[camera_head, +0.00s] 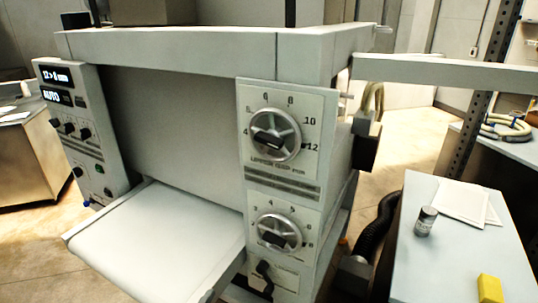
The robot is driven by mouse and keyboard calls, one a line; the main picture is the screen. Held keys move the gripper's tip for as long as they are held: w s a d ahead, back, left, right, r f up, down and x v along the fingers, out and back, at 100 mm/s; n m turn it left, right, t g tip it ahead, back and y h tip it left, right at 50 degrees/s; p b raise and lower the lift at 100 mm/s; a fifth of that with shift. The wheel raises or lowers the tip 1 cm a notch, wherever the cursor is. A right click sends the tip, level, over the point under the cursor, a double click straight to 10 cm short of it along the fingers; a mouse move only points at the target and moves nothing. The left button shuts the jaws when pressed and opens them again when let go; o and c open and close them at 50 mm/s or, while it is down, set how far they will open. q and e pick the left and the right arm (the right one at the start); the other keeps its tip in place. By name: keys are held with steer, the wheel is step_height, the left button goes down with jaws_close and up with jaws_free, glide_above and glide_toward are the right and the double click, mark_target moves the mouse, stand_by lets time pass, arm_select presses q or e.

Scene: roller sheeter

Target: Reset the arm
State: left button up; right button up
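The grey roller sheeter (170,120) fills the middle of the head view. Its front panel carries an upper dial (274,135) and a lower dial (279,234), each with a dark pointer knob; both pointers lie tilted slightly off horizontal. A small black lever (264,277) sits below the lower dial. A control panel (82,130) on the left side has a lit display reading about "12>8 mm" and "AUTO". A pale feed table (155,240) extends toward me. I see neither of my grippers and nothing held.
A side table (450,255) at right holds a small jar (425,221), papers (462,203) and a yellow block (490,289). A black corrugated hose (378,222) runs between sheeter and table. A metal cabinet (28,150) stands at left. Floor shows between them.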

arm_select(q)
steer(key=s+a+f+n+g+y, duration=0.1)
steer(key=s+a+f+n+g, duration=0.5)
steer(key=s, duration=0.3)
steer(key=s+a+f+n+g+y, duration=0.1)
steer(key=s+a+f+n+g, duration=0.35)
steer(key=s+f+n, duration=0.45)
step_height(320, 180, down, 27)
steer(key=m+g, duration=0.1)
steer(key=m, duration=0.1)
steer(key=s+a+f+g, duration=0.1)
steer(key=s+a+f, duration=0.2)
steer(key=s+f, duration=1.6)
steer(key=shift+s+f, duration=0.4)
steer(key=shift+f, duration=0.55)
